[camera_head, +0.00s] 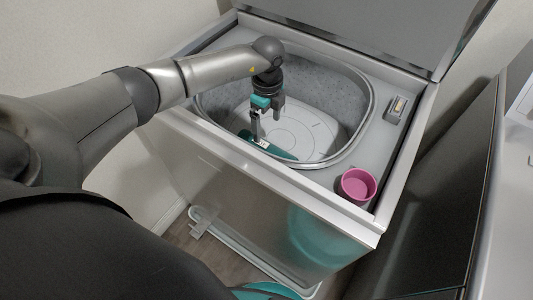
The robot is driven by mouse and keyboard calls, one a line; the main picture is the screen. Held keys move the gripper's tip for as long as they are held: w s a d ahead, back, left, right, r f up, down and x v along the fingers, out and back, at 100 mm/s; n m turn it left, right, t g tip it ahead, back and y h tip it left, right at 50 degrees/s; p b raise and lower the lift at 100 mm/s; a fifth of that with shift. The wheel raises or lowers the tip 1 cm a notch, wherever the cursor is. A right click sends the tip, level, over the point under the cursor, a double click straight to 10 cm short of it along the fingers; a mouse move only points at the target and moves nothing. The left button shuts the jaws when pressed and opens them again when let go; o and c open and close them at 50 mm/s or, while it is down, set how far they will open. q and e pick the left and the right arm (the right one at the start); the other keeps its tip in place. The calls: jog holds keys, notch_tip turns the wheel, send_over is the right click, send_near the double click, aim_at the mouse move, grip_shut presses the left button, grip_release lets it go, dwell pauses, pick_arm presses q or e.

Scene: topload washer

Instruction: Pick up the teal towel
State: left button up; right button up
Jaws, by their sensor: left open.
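The teal towel (272,148) lies low in the open washer drum, near the front wall of the drum. Only a small flat part of it shows, and the drum's front rim may hide more. My left gripper (258,130) reaches down into the drum from above. It is open, with its fingers just above or at the towel's left end. I cannot tell whether they touch the towel. My right gripper is not in view.
The drum rim (369,104) surrounds my left gripper, with the raised lid (365,30) behind. A pink cup (357,185) stands at the washer's front right corner. A small panel (397,109) is at the right. A dark appliance (440,200) stands close on the right.

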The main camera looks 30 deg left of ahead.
aim_at(266, 145)
pick_arm(q)
notch_tip(266, 145, down, 6)
jog(key=shift+r+b, duration=0.2)
jog(key=shift+b, duration=0.55)
notch_tip(266, 145, down, 5)
jog(key=shift+s+r+b, duration=0.1)
jog(key=shift+r+b, duration=0.1)
jog(key=shift+b, duration=0.75)
jog(key=shift+a+f, duration=0.1)
jog(key=shift+f, duration=0.1)
jog(key=c, duration=1.1)
jog(key=shift+r, duration=0.1)
jog(key=shift+c, duration=0.6)
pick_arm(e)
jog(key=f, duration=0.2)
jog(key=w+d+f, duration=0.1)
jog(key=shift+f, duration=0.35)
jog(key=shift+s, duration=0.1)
